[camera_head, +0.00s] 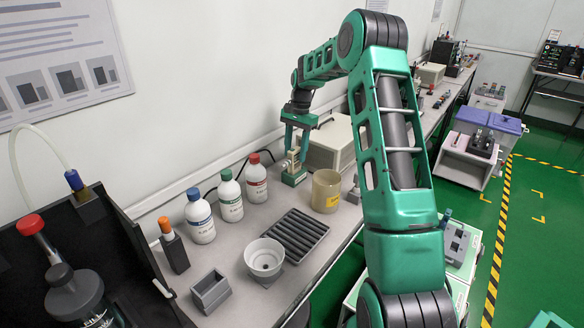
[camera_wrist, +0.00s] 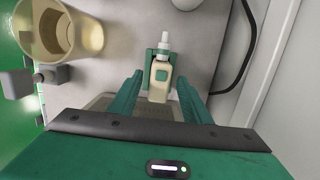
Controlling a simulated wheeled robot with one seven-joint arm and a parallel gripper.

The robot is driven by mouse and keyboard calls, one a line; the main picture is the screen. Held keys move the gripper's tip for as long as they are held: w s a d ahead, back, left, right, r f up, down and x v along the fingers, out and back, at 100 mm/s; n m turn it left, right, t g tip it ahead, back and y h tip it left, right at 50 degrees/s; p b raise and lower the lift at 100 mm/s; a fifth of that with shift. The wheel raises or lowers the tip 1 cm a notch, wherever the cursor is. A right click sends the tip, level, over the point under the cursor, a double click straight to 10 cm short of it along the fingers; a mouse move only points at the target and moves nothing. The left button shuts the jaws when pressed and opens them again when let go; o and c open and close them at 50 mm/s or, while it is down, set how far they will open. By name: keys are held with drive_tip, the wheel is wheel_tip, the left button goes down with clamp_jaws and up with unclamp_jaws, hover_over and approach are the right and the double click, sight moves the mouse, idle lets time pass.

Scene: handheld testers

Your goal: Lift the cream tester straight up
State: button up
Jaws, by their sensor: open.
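The cream tester (camera_wrist: 160,78) stands in a green holder (camera_wrist: 146,57) in the wrist view, with its white tip toward the top of the picture. My gripper (camera_wrist: 160,82) is open, with one green finger on each side of the tester and a visible gap at both sides. In the head view the tester (camera_head: 292,158) shows small and partly covered by my gripper (camera_head: 294,150). Its green base (camera_head: 294,177) rests on the bench by the wall.
A beige beaker (camera_head: 326,191) stands close to the right of the holder. Several capped bottles (camera_head: 230,197) stand to its left along the wall. A cream box (camera_head: 330,145) sits just behind it. A black cable (camera_wrist: 243,50) runs near the wall. A dark ribbed tray (camera_head: 294,238) lies nearer me.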

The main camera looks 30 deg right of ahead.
sight(294, 161)
drive_tip(key=f, duration=0.2)
drive_tip(key=a+f, duration=0.1)
drive_tip(key=f, duration=0.1)
drive_tip(key=shift+s+f, duration=0.1)
drive_tip(key=shift+s, duration=0.2)
clamp_jaws()
